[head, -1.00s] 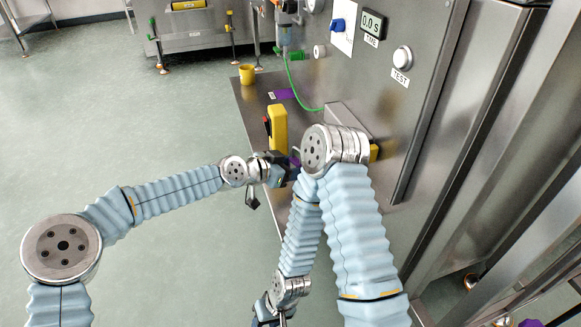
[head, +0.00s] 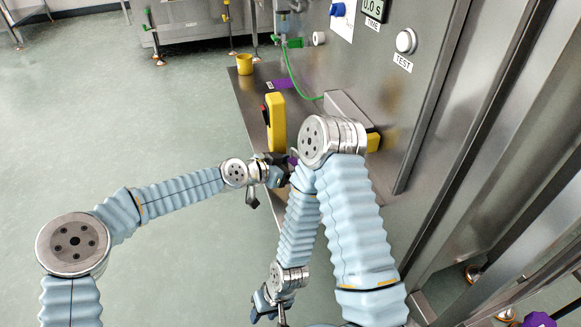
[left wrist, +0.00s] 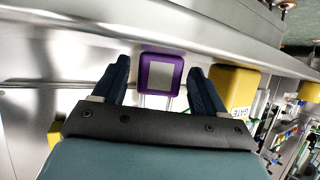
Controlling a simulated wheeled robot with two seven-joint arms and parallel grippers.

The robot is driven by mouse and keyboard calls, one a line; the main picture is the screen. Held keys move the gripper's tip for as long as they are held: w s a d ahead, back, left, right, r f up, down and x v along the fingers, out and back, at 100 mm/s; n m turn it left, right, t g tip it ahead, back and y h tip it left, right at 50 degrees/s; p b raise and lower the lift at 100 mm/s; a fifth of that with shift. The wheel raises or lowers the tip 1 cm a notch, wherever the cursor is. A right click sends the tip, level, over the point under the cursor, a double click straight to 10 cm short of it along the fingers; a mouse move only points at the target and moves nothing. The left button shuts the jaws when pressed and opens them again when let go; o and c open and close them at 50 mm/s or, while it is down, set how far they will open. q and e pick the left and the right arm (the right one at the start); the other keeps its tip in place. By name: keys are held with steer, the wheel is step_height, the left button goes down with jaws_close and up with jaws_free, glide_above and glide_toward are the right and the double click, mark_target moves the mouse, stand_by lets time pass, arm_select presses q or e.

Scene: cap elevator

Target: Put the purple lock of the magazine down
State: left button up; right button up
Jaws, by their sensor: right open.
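The purple lock is a square purple frame (left wrist: 143,75) around a grey plate, on thin metal rods, in the left wrist view. My left gripper (left wrist: 160,82) is open, with one dark finger on each side of the purple frame. A small gap shows between the frame and each finger. In the head view my left gripper (head: 281,171) is at the steel machine, and only a bit of purple shows beside it; my right arm hides the rest. My right gripper (head: 270,307) is open and low in the picture, away from the lock.
A yellow block marked GATE (left wrist: 235,88) is right of the lock in the left wrist view. A yellow post with a red button (head: 277,122) and a yellow cup (head: 245,64) stand on the steel table. The steel machine wall (head: 400,125) is close on the right.

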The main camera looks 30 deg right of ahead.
arm_select(q)
steer(key=shift+o, duration=0.2)
steer(key=shift+a+r, duration=0.2)
steer(key=shift+r, duration=0.05)
steer(key=p+v, duration=0.1)
steer(key=v, duration=1.1)
steer(key=s+a+f+n+y, duration=0.2)
steer(key=s+a+f+n, duration=0.15)
steer(key=a+f, duration=0.4)
steer(key=s+a+f+n+y, duration=0.2)
steer(key=a+f+n, duration=0.25)
steer(key=f, duration=0.65)
steer(key=s+a+f+n+y, duration=0.1)
steer(key=s+a+f+n, duration=0.2)
steer(key=a, duration=0.4)
steer(key=s+a+f+n+g+y, duration=0.1)
steer(key=s+a+f+n+y, duration=0.1)
steer(key=s+a+f, duration=0.3)
steer(key=s+a+f+n+y, duration=0.1)
steer(key=s+a+f+n, duration=0.3)
steer(key=a, duration=0.6)
steer(key=shift+s+a+f+n+y, duration=0.4)
steer(key=shift+s+n, duration=0.2)
steer(key=shift+s, duration=0.65)
steer(key=shift+r, duration=0.1)
